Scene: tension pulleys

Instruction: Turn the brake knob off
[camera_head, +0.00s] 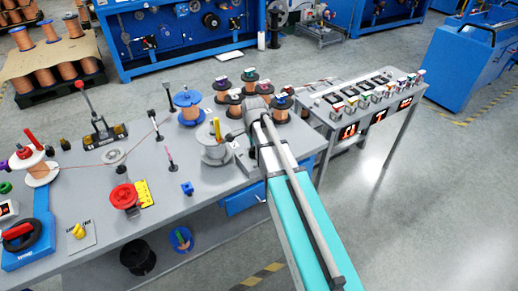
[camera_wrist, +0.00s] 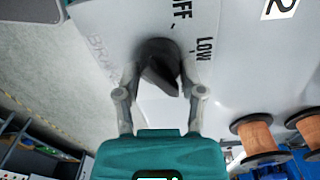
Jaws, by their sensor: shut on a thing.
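The dark brake knob (camera_wrist: 158,62) sits on a pale grey panel (camera_wrist: 120,25) in the wrist view. Printed words stand beside it: "OFF" above right, "LOW" to the right, and a faint "BRAK" at left. My gripper (camera_wrist: 160,82) has one finger on each side of the knob and is shut on it. Its narrow end points down in the picture, towards my palm; I cannot tell its exact setting. In the head view my arm reaches over the right part of the grey workbench (camera_head: 95,190). The knob and my fingers are hidden there.
Copper spools (camera_wrist: 257,138) stand at the right of the wrist view. A side table (camera_head: 375,100) with displays is at right.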

